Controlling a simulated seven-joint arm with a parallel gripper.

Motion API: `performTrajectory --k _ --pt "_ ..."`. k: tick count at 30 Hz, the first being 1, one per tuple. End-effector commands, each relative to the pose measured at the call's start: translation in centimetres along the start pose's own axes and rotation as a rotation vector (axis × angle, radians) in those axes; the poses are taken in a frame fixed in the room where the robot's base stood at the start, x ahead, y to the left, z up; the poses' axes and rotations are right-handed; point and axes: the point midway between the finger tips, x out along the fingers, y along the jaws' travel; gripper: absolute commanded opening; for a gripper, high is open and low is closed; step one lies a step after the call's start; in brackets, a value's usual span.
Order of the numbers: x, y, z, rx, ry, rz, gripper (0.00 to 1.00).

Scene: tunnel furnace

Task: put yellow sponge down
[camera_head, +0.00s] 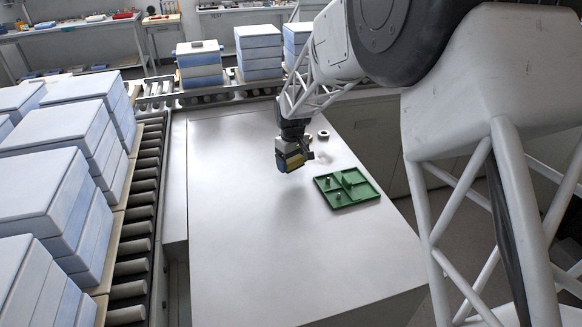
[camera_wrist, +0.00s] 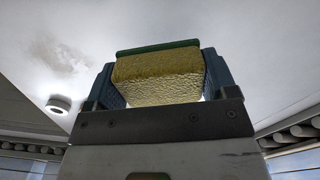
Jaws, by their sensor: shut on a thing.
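The yellow sponge (camera_wrist: 160,75) is held between the two fingers of my gripper (camera_wrist: 160,82) in the wrist view. It has a green layer along its far edge. In the head view, my gripper (camera_head: 292,158) hangs above the grey table, with the yellow sponge (camera_head: 294,162) in it. The gripper is to the left of the green tray and apart from it. The gap between the sponge and the table is hard to judge.
The green divided tray (camera_head: 366,197) holds small metal parts. A metal ring (camera_head: 323,134) lies behind it, also seen in the wrist view (camera_wrist: 59,104). The table (camera_head: 270,260) is clear at front and left. Blue-white boxes (camera_head: 60,155) stand on rollers at left.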

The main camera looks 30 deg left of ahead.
Motion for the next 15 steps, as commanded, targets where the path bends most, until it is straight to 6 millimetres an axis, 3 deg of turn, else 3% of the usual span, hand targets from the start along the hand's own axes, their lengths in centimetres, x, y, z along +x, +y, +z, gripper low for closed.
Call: performTrajectory --k 15 --pt "0.09 0.42 -0.83 0.000 0.000 0.000 0.57"
